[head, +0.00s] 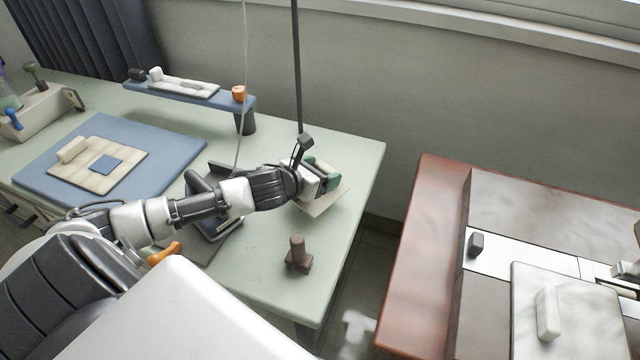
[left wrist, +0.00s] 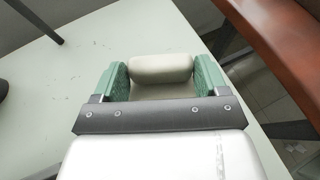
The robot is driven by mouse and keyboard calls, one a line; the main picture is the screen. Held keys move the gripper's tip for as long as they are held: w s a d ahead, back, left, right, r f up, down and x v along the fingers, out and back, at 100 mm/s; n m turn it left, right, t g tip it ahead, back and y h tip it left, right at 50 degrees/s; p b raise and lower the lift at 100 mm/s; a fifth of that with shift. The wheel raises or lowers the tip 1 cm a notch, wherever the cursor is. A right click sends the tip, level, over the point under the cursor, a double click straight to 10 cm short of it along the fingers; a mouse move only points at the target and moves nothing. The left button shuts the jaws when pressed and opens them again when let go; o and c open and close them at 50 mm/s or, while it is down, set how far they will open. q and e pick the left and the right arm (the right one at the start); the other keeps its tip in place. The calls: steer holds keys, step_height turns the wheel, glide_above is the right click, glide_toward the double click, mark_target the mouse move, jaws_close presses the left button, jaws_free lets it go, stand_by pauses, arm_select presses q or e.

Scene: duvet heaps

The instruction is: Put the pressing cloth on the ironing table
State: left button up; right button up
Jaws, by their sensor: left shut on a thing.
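The pressing cloth (head: 322,204) looks like a flat cream piece with a rounded pale grip block, which shows in the left wrist view (left wrist: 160,68). My left gripper (head: 322,180) is shut on that block, with a green finger on each side of it. The cloth is over the right end of the pale green ironing table (head: 345,150). I cannot tell whether it touches the top. My gripper and arm hide part of it. My right gripper is not in view.
A brown peg stand (head: 298,253) stands in front of the cloth. A dark iron (head: 197,184) is partly behind my arm. A blue pad (head: 185,142) with a cream board lies left; a blue raised shelf (head: 225,101) stands behind. Across a gap is a red-brown table (head: 425,240).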

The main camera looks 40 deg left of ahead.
arm_select(q)
steer(key=shift+f, duration=2)
steer(key=shift+f, duration=0.1)
steer(key=o, duration=0.9)
steer(key=v, duration=1.2)
steer(key=shift+a, duration=0.1)
